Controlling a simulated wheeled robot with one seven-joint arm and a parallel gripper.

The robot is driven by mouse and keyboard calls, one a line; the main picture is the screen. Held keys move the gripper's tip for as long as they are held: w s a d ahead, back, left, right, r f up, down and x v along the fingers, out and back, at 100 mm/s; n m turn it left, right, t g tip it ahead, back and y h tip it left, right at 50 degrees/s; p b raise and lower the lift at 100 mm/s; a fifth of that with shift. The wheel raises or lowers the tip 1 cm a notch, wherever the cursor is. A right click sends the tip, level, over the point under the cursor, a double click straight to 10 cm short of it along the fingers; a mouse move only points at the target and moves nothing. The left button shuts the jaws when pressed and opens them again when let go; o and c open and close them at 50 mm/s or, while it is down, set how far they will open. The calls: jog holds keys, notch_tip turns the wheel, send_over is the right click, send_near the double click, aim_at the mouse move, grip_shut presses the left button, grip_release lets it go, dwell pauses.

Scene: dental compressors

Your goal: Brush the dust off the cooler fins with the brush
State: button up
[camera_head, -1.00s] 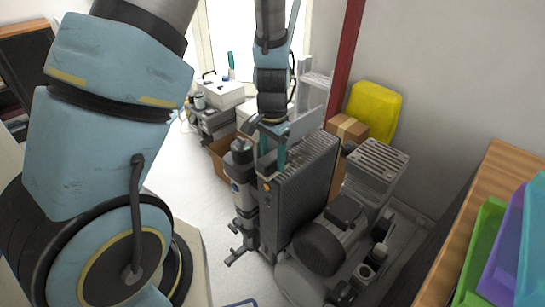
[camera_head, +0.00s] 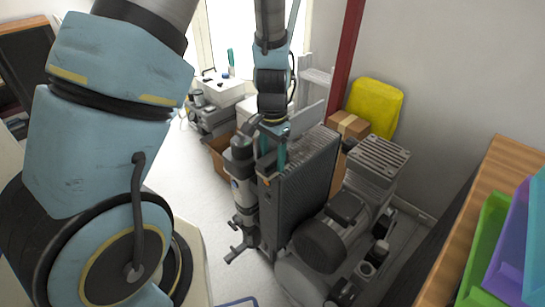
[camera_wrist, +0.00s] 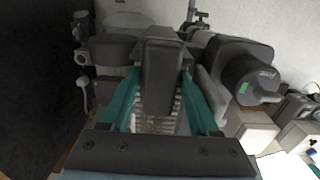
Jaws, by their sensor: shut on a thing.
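The cooler (camera_head: 308,180) is a dark upright block with thin fins, mounted on the compressor (camera_head: 345,225). My gripper (camera_head: 272,158) points down at the cooler's upper left edge in the head view. In the wrist view, the two teal fingers of my gripper (camera_wrist: 160,95) are shut on a dark grey block, which looks like the brush (camera_wrist: 160,70). The brush cannot be made out clearly in the head view.
A grey cylinder on a stand (camera_head: 243,185) rises close to the left of the cooler. A cardboard box (camera_head: 347,127) and a yellow case (camera_head: 374,106) stand behind. A wooden shelf (camera_head: 478,205) with coloured bins (camera_head: 490,245) is at the right. Open floor lies at the left.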

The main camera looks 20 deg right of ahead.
jog(key=shift+w+d+r+p, duration=0.1)
jog(key=shift+w+d+p, duration=0.25)
jog(key=shift+d, duration=0.35)
jog(key=shift+w+d+r+p, duration=0.1)
jog(key=shift+w+d+p, duration=0.15)
jog(key=shift+d, duration=0.4)
jog(key=shift+w+d+f, duration=0.15)
jog(key=shift+w+d, duration=0.35)
jog(key=shift+d, duration=0.35)
jog(key=shift+w+d+f, duration=0.1)
jog(key=shift+w+d, duration=0.4)
jog(key=shift+d, duration=0.35)
jog(key=shift+w+d+r+p, duration=0.1)
jog(key=shift+w+d+p, duration=0.25)
jog(key=shift+d, duration=0.4)
jog(key=shift+w+d+p, duration=0.25)
jog(key=shift+w+d, duration=0.15)
jog(key=shift+d, duration=0.35)
jog(key=shift+w+d, duration=0.4)
jog(key=shift+d, duration=0.45)
jog(key=shift+w+d, duration=0.4)
jog(key=shift+d, duration=0.4)
jog(key=shift+w+d, duration=0.55)
jog(key=shift+d, duration=0.45)
jog(key=shift+w+d, duration=0.5)
jog(key=shift+d, duration=0.5)
jog(key=shift+w+d, duration=0.55)
jog(key=shift+d, duration=0.45)
